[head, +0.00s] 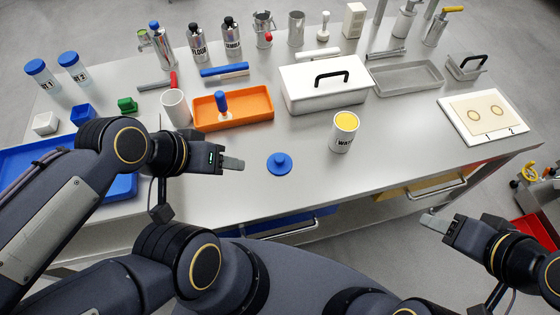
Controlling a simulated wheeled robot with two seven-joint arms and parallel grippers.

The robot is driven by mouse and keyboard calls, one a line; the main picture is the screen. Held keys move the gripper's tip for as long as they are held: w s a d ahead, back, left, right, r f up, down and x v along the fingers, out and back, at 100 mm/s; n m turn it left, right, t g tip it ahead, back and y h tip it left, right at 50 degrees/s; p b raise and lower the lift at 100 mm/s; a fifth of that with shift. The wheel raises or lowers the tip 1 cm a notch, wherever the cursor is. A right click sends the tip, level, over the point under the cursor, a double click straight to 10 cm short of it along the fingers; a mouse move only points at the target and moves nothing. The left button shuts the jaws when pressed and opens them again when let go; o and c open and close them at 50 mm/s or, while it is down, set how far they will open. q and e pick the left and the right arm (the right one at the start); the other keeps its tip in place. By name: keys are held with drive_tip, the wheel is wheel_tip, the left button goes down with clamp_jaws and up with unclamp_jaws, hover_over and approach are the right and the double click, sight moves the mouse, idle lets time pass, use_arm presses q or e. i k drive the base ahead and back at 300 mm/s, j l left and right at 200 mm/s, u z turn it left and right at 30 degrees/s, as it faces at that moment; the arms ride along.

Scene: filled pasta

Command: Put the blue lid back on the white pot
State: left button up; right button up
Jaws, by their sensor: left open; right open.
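The blue lid (279,165) lies on the steel table with its round knob up. The white pot (343,138) stands upright and uncovered to the right of the lid and farther back. It has a dark printed label and yellow contents show at its top. My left gripper (236,164) is open and empty, to the left of the lid, apart from it and pointing right. My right gripper (432,220) is open and empty beyond the table's front edge at the lower right, far from both lid and pot.
An orange tray (255,109) holding a blue-handled tool and a white cup (176,108) stand behind the lid. A white box with a black handle (300,93) is behind the pot. A white board (459,129) lies at right. The table around the lid is clear.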

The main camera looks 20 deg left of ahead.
sight(345, 124)
drive_tip(key=i+l+u, duration=0.3)
drive_tip(key=l, duration=0.3)
drive_tip(key=l+u, duration=0.3)
drive_tip(key=l, duration=0.3)
drive_tip(key=i+l+u, duration=0.1)
drive_tip(key=l+u, duration=0.2)
drive_tip(key=l, duration=0.35)
